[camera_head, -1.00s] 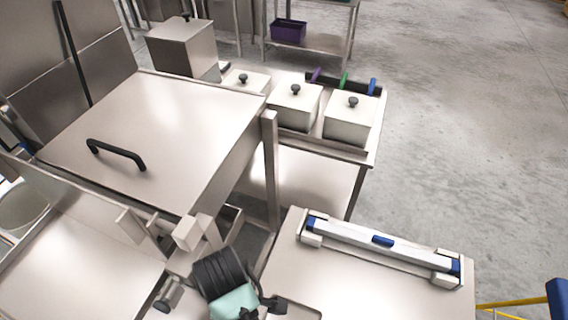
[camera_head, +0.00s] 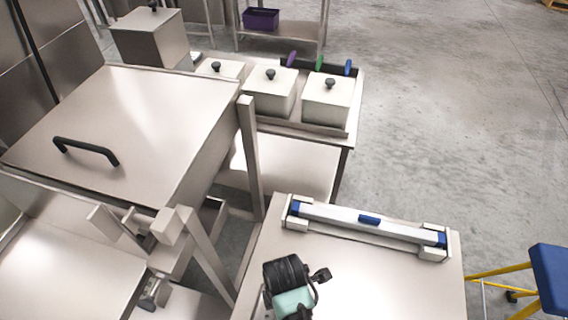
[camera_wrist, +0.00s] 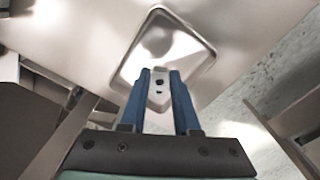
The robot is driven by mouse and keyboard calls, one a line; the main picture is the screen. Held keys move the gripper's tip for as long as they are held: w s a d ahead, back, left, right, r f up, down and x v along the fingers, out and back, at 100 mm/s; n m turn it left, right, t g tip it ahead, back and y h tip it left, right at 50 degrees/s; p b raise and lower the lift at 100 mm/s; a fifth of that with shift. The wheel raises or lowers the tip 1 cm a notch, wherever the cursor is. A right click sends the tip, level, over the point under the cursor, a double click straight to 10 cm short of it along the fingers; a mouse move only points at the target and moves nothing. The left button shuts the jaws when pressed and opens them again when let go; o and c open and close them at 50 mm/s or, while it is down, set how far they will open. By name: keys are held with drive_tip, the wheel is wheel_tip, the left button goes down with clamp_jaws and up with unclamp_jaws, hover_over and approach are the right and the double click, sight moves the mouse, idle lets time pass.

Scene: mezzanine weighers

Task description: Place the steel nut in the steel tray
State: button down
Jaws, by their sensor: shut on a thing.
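In the wrist view, my gripper (camera_wrist: 160,76) has two blue fingers pointing away from the camera, shut on a small grey metal piece with dark openings, the steel nut (camera_wrist: 159,88). Its exact shape is hard to make out. The steel tray (camera_wrist: 205,45), a shallow shiny tray with rounded corners, lies beyond the fingertips on a pale worktop. The fingertips and the nut overlap the tray's near part in this view; the height between them cannot be told. In the head view, my arm's black and teal end is over the front worktop and hides the fingers and nut.
A white and blue bar-shaped device (camera_head: 368,220) lies along the back of the front worktop (camera_head: 390,285). A steel post (camera_head: 249,160) and a lidded steel unit (camera_head: 130,125) stand to the left. Lidded bins (camera_head: 326,98) are behind. A blue-topped yellow stool (camera_head: 552,278) is at right.

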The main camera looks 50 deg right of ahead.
drive_tip(key=shift+f, duration=1.65)
drive_tip(key=shift+f, duration=0.15)
drive_tip(key=c, duration=0.6)
unclamp_jaws()
drive_tip(key=shift+c, duration=0.2)
wheel_tip(320, 180, up, 12)
drive_tip(key=shift+r+p, duration=0.2)
drive_tip(key=shift+p, duration=0.1)
